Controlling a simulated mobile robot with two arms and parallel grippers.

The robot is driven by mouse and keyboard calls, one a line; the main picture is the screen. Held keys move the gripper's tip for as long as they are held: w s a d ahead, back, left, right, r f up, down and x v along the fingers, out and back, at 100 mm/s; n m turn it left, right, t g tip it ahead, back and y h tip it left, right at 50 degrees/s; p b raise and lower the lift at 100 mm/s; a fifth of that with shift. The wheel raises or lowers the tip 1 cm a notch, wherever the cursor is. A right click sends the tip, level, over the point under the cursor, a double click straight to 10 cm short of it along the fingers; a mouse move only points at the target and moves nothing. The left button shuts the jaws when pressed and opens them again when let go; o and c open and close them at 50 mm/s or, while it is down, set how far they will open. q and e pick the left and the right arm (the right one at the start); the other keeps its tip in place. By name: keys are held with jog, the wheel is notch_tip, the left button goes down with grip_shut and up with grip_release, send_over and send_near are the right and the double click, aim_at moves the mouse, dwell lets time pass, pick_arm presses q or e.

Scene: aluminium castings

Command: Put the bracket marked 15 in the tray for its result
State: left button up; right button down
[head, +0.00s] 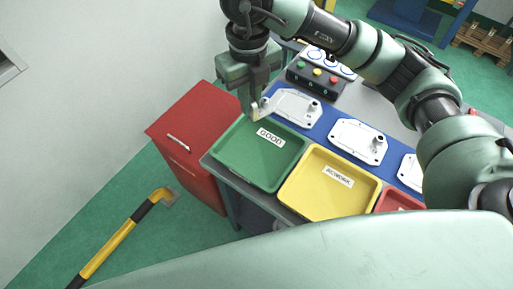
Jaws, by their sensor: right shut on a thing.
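My right gripper (252,105) is above the far edge of the green tray and is shut on a small pale metal bracket (255,111). No number can be read on the bracket, and the fingers hide part of it. The green tray (268,180) is labelled GOOD and looks empty. The yellow tray (318,209) to its right is labelled REWORK and looks empty. A red tray (392,199) is partly hidden behind my own body and arm, and its label cannot be read. My left gripper is not in view.
Several pale castings (358,141) lie on a blue strip (318,128) behind the trays. A button box (320,76) stands farther back. A red cabinet (180,125) stands left of the table, and a yellow-black rail (110,245) is on the green floor.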

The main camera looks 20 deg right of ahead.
notch_tip(320, 180, down, 19)
jog(key=p, duration=0.3)
jog(key=shift+r, duration=0.15)
jog(key=shift+f, duration=0.25)
jog(key=shift+f, duration=0.15)
jog(key=c, duration=1.5)
grip_release()
jog(key=shift+r, duration=0.2)
